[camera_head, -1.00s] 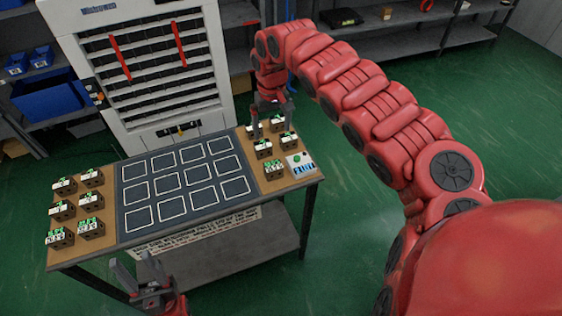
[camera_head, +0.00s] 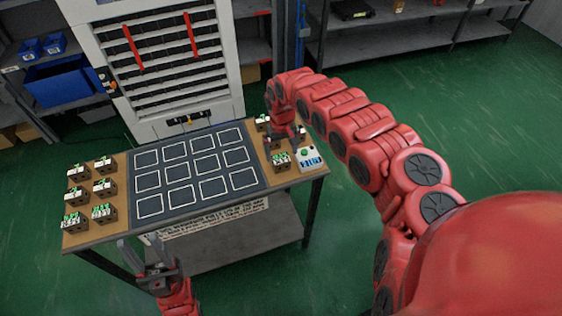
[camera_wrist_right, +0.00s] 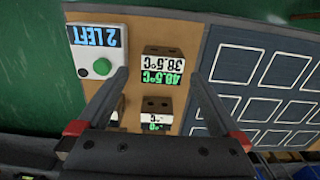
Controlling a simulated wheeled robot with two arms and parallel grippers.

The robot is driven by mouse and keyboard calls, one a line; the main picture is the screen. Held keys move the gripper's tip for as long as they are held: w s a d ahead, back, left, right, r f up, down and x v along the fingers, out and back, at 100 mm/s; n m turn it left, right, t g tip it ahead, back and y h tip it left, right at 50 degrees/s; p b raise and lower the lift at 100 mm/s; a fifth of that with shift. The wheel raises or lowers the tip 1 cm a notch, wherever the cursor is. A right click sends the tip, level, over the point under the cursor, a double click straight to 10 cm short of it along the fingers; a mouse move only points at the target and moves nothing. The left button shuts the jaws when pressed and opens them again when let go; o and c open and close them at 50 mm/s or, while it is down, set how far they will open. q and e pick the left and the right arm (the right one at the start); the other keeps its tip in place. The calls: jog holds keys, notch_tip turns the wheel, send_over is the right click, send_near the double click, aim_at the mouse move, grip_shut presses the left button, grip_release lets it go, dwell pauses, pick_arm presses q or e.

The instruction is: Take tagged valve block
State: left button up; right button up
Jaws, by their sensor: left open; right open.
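Small dark valve blocks with white and green labels stand in two groups on the table. Several are on the left (camera_head: 105,187), and others are on the right, partly hidden by my arm. My right gripper (camera_head: 283,148) is over the right group, pointing down and open. In the right wrist view, its fingers (camera_wrist_right: 158,76) lie on either side of a block (camera_wrist_right: 162,65) whose label reads 48.5°C in green and 38.5°C in white. A second block (camera_wrist_right: 156,104) is partly hidden by the gripper. My left gripper (camera_head: 150,256) is open and empty in front of the table.
A box with a green button and blue display (camera_head: 310,159) stands beside the right blocks; it reads "2 LEFT" in the wrist view. A dark mat (camera_head: 192,172) with white outlined squares lies empty mid-table. A white slotted cabinet (camera_head: 160,60) stands behind.

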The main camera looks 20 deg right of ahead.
aim_at(281, 158)
jog(key=f, duration=0.1)
jog(key=f+p, duration=0.1)
jog(key=f, duration=0.1)
jog(key=shift+a, duration=0.3)
jog(key=shift+d+f, duration=0.15)
jog(key=shift+f, duration=0.5)
grip_shut()
